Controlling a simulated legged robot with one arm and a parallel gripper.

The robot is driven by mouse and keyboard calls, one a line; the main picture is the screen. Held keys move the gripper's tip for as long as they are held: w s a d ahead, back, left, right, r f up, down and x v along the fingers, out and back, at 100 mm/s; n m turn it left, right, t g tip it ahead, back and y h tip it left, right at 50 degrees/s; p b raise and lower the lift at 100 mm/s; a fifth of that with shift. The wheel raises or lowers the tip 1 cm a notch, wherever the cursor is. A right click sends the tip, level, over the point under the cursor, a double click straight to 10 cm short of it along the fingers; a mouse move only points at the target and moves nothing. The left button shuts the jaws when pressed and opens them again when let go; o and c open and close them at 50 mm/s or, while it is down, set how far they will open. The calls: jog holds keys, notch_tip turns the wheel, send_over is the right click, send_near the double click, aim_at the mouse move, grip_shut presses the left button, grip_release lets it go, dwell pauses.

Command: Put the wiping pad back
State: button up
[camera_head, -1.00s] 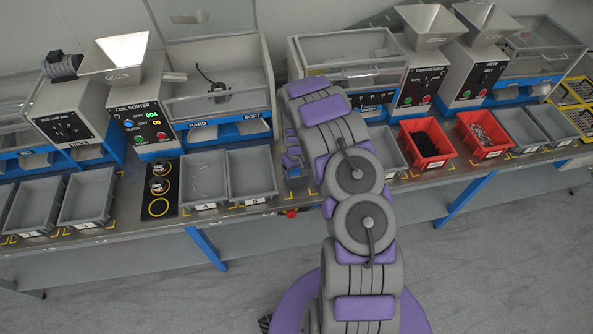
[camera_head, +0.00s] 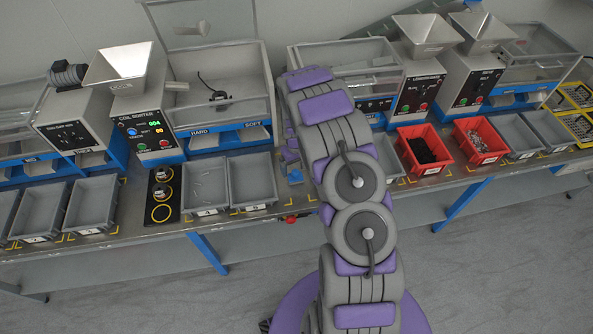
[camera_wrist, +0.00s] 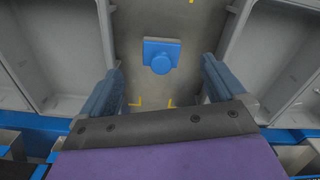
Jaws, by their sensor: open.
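The wiping pad, a blue square piece with a round blue knob (camera_wrist: 161,63), lies on the grey worktop between two grey bins in the wrist view. In the head view a small blue patch that looks like it (camera_head: 295,176) shows beside my arm. My gripper (camera_wrist: 163,68) is open and empty, its two blue fingers apart on either side of the pad in the wrist view. Whether the fingers are level with the knob or above it I cannot tell. Yellow corner marks (camera_wrist: 152,104) lie on the worktop nearer my palm than the pad. My arm hides most of the gripper in the head view.
Grey bins (camera_head: 252,180) stand left of the pad, with another grey bin partly behind my arm to the right. Red bins (camera_head: 424,149) stand further right. Sorter machines (camera_head: 143,128) line the back. The floor in front is clear.

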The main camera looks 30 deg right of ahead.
notch_tip(320, 180, up, 6)
notch_tip(320, 180, up, 7)
send_over(296, 174)
jog(key=s+a, duration=0.2)
jog(key=s, duration=0.1)
jog(key=s+a+r, duration=0.3)
jog(key=s+r, duration=0.2)
jog(key=r, duration=0.2)
jog(key=s+a+r, duration=0.3)
jog(key=s+r, duration=0.2)
jog(key=r, duration=0.1)
jog(key=s+a+r, duration=0.2)
jog(key=s+r, duration=0.1)
jog(key=s, duration=0.5)
jog(key=s+a+r+g, duration=0.1)
jog(key=s+a+r, duration=0.2)
jog(key=s, duration=0.6)
jog(key=s+a+r, duration=0.3)
jog(key=s, duration=0.6)
jog(key=shift+r+g+p, duration=0.15)
jog(key=shift+g+p, duration=0.25)
jog(key=shift+w, duration=0.1)
